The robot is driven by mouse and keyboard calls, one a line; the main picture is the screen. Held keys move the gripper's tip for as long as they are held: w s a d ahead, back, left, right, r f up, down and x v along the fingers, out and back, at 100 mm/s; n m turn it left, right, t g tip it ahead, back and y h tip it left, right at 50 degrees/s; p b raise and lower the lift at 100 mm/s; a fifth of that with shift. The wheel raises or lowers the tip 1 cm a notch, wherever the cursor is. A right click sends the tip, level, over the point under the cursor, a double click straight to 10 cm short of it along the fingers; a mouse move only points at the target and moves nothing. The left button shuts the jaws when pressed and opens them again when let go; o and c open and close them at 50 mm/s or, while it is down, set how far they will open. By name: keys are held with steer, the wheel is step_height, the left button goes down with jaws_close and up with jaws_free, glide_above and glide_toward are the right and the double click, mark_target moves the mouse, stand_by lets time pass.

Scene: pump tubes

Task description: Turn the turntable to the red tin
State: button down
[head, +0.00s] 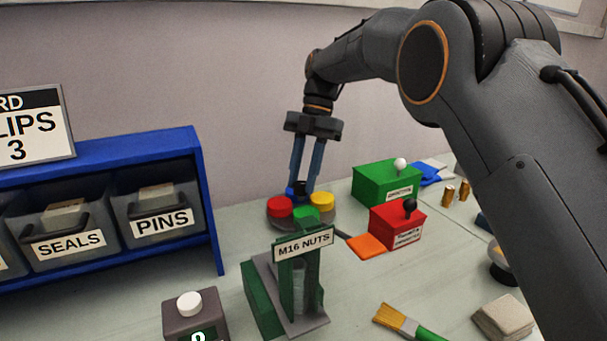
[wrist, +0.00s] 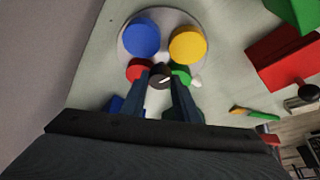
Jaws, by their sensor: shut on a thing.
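The turntable (head: 265,221) is a round grey disc on the bench. It carries a red tin (head: 279,206), a green tin (head: 306,214), a yellow tin (head: 322,200) and a blue tin, mostly hidden behind my fingers in the head view. The wrist view shows the blue tin (wrist: 141,38) and yellow tin (wrist: 187,43) on the far side, with the red tin (wrist: 136,72) and green tin (wrist: 181,74) partly behind my fingers. My gripper (head: 301,185) points down over the disc's middle, shut on the dark knob (wrist: 160,79) among the tins.
A green box (head: 375,183) with a white knob and a red box (head: 390,231) with a black knob stand to the right. The M16 nuts dispenser (head: 303,270) stands in front. A blue bin rack (head: 213,205) is at left. A brush (head: 398,322) lies at front.

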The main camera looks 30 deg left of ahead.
mark_target(301, 182)
steer(key=shift+a+n+h+p, duration=0.1)
steer(key=shift+n+h+p, duration=0.35)
steer(key=shift+n, duration=1.05)
steer(key=shift+h, duration=0.25)
steer(key=c, duration=1.4)
jaws_free()
steer(key=shift+o, duration=0.2)
steer(key=shift+r, duration=0.15)
step_height(301, 182, up, 10)
